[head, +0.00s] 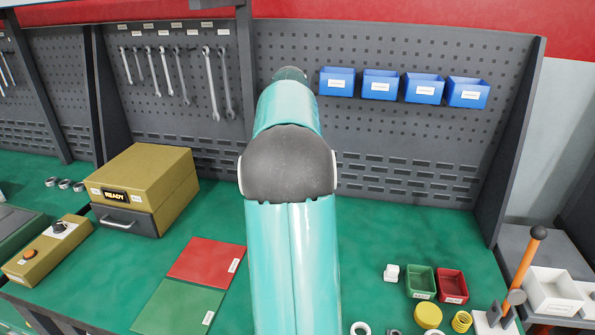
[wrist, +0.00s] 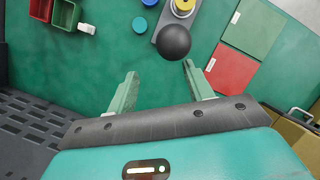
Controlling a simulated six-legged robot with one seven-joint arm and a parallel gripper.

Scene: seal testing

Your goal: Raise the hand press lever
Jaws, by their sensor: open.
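In the wrist view my gripper (wrist: 160,72) is open and empty, its two green fingers spread apart. A black ball (wrist: 174,42) shows just beyond the fingertips, between them in the picture. It lies over a grey plate (wrist: 160,31) that carries a yellow round part (wrist: 183,6). Whether a finger touches the ball, and how high it stands, I cannot tell. In the head view my own arm hides this spot and my gripper. A separate orange lever (head: 525,262) with a black ball top stands tilted on a grey base at the right; no label names either as the hand press.
A red mat (head: 207,262) and a green mat (head: 178,308) lie left of my arm. Small green (head: 421,281) and red (head: 452,285) bins and a white block (head: 391,273) stand at right. A pegboard (head: 420,140) rises behind. Bench between mats and ochre box (head: 150,185) is clear.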

